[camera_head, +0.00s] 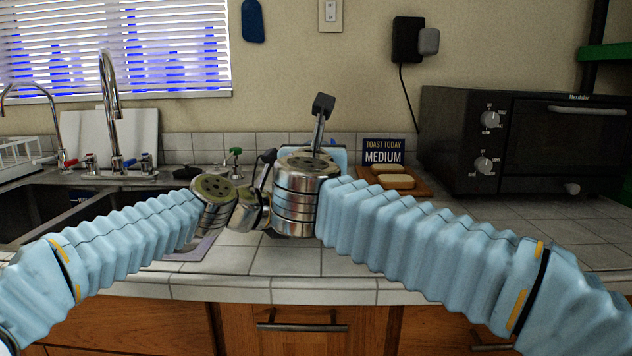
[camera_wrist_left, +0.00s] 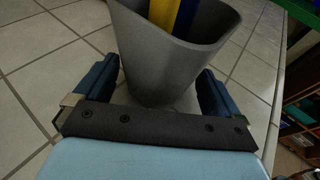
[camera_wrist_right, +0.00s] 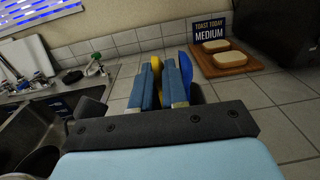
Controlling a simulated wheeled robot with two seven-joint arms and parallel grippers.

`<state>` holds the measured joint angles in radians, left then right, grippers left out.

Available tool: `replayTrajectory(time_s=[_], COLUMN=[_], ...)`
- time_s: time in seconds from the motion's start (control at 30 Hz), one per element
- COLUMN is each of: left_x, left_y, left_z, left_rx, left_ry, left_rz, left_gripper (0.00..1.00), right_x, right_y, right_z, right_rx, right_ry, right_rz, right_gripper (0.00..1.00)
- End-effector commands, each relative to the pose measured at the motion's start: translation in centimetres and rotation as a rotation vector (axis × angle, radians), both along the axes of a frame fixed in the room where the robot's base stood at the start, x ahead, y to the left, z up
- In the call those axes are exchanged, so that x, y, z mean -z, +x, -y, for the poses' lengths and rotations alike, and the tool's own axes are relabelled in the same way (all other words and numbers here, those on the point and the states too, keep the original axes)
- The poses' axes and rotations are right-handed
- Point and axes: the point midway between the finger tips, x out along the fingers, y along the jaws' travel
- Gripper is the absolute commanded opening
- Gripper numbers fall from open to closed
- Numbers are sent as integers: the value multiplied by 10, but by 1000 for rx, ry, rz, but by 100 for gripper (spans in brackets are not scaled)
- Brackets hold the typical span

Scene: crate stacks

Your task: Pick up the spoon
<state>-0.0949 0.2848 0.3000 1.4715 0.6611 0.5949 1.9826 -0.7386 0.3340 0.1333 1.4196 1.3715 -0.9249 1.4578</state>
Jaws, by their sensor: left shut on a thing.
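A grey cup-like holder (camera_wrist_left: 165,60) stands between my left gripper's (camera_wrist_left: 160,88) blue fingers, which are shut on it. A yellow utensil (camera_wrist_left: 162,10) and a blue utensil (camera_wrist_left: 186,14) stand in the holder. In the right wrist view, my right gripper (camera_wrist_right: 162,68) has its fingers a narrow gap apart. A yellow utensil part (camera_wrist_right: 156,64) shows in the gap, and a blue rounded end (camera_wrist_right: 186,66) is beside the right finger. I cannot tell which utensil is the spoon. In the head view my wrists hide the holder and fingers.
A wooden board (camera_head: 415,186) with bread slices lies before a "TOAST TODAY MEDIUM" sign (camera_head: 384,151). A black toaster oven (camera_head: 520,140) stands at right. The sink (camera_head: 30,210) and tap (camera_head: 112,120) are at left. The tiled counter's front (camera_head: 290,262) is clear.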

Motion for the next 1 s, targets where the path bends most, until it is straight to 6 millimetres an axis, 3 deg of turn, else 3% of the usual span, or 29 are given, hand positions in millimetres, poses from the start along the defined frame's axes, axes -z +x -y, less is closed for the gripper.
replayTrajectory(time_s=[0.5, 1.0], left_x=[-1, 0], left_y=[0, 0], left_z=[0, 0], left_rx=[0, 0], left_ry=[-1, -1], left_rz=[1, 1], left_gripper=[80, 80], right_x=[-6, -95], right_y=[0, 0], right_z=[0, 0], right_rx=[0, 0], right_ry=[0, 4], right_rz=[1, 0], right_gripper=[0, 0])
